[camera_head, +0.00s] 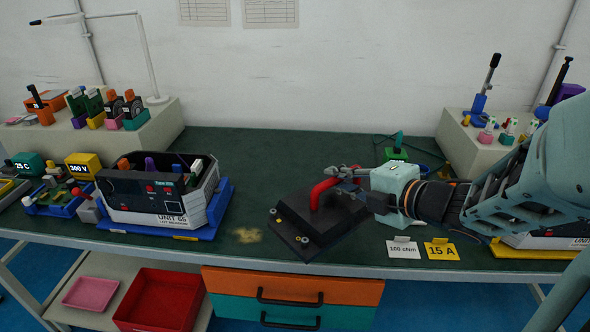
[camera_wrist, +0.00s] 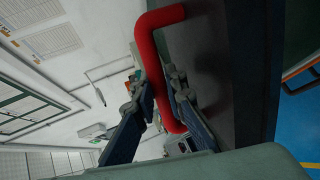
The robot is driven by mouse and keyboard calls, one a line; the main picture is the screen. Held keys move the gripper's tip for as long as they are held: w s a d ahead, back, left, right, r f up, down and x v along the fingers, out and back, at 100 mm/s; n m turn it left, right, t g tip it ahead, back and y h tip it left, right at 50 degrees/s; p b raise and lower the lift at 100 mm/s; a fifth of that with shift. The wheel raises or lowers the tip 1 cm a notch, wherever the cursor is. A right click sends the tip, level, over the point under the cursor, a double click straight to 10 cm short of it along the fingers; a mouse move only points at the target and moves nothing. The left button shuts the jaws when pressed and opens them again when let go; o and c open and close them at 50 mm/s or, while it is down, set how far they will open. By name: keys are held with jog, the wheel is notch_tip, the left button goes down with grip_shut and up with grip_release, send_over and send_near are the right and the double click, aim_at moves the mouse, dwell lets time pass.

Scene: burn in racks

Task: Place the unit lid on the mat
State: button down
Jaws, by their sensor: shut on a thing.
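The unit lid (camera_head: 318,240) is a black slab with a red bar handle (camera_head: 322,190) and small brass fittings at its corners. It is at the middle front of the dark green bench surface, the likely mat (camera_head: 285,150). My gripper (camera_head: 340,182) comes in from the right and is shut on the red handle. In the wrist view, the fingers (camera_wrist: 166,88) sit either side of the red handle (camera_wrist: 160,45), with the dark lid (camera_wrist: 215,70) beyond. I cannot tell whether the lid's underside touches the surface.
An uncovered unit marked UNIT 65 (camera_head: 165,222) stands on a blue tray (camera_head: 222,200) at left. A green-handled tool (camera_head: 397,150) lies behind my gripper. Tags marked 100 cNm (camera_head: 403,250) and 15 A (camera_head: 440,251) are at the front edge. The back middle is clear.

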jog(key=shift+w+a+f, duration=0.1)
jog(key=shift+a, duration=0.15)
jog(key=w+a+f+b, duration=0.3)
jog(key=f+b, duration=0.1)
jog(key=w+a+f+b, duration=0.2)
jog(key=w+f+b, duration=0.2)
jog(key=w+a+f+b, duration=0.3)
jog(key=f+b, duration=0.1)
jog(key=shift+w+a, duration=0.3)
jog(key=shift+a, duration=0.05)
jog(key=shift+f, duration=0.35)
jog(key=shift+b, duration=0.3)
jog(key=shift+f, duration=0.2)
jog(key=c, duration=2)
grip_release()
jog(key=shift+o, duration=0.2)
jog(key=shift+r, duration=0.15)
